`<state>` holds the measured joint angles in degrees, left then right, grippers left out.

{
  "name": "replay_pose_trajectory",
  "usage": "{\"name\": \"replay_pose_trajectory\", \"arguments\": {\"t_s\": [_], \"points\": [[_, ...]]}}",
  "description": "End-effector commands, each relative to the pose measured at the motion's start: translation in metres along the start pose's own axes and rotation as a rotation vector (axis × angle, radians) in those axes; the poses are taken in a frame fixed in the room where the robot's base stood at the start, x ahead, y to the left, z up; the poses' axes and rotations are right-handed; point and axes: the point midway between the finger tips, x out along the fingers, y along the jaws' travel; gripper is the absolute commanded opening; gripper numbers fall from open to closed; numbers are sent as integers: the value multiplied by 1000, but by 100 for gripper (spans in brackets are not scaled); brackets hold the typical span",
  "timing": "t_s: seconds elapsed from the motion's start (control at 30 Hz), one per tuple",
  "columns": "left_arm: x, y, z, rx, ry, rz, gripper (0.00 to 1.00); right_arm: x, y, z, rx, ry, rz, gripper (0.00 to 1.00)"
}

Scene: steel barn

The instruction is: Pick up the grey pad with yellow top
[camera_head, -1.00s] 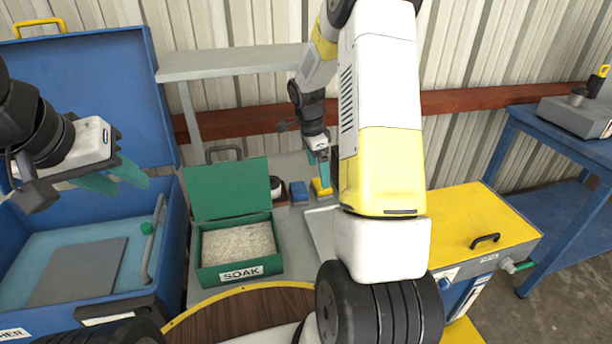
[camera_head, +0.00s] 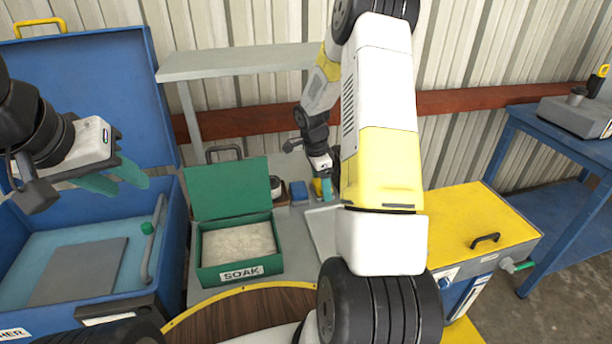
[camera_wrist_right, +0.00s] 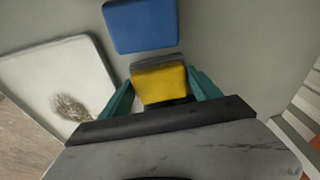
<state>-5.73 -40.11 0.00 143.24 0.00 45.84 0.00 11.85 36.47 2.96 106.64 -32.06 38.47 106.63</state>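The grey pad with yellow top (camera_wrist_right: 160,83) lies on the grey bench surface, its yellow face up and a grey edge showing. In the head view the pad (camera_head: 317,188) is partly hidden behind my right gripper (camera_head: 325,187). In the right wrist view, the teal fingers of my right gripper (camera_wrist_right: 160,80) are spread, one on each side of the pad. The fingertips are close to its sides; firm contact cannot be made out. My left gripper (camera_head: 122,178) is open and empty above the blue case at left.
A blue pad (camera_wrist_right: 140,25) lies close beside the yellow-topped one. A pale tray (camera_wrist_right: 50,75) with a dark smudge is also near. The green SOAK box (camera_head: 262,270) stands left, its lid open. A yellow-topped cabinet (camera_head: 470,215) stands right.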

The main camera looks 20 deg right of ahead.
Motion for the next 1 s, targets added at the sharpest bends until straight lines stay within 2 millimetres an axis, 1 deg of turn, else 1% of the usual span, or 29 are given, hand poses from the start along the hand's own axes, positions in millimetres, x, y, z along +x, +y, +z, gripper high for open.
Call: {"name": "replay_pose_trajectory", "arguments": {"t_s": [0.03,0.1,0.33,0.47,0.57,0.73,0.87,1.0], "points": [[0,0,0,0,0,0,36,0,0,0,0,0,0,43],[0,0,0,0,0,0,36,0,0,0,0,0,0,32],[0,0,0,0,0,0,36,-1,0,0,0,0,-1,32],[0,0,0,0,0,0,36,-6,0,-1,1,0,-2,32],[0,0,0,0,0,0,36,-14,-1,-3,0,1,-3,32],[0,0,0,0,0,0,36,-37,-1,-5,1,1,-5,32],[0,0,0,0,0,0,36,-36,27,-1,-2,0,2,32],[0,0,0,0,0,0,36,-37,60,3,-2,0,1,32]]}}
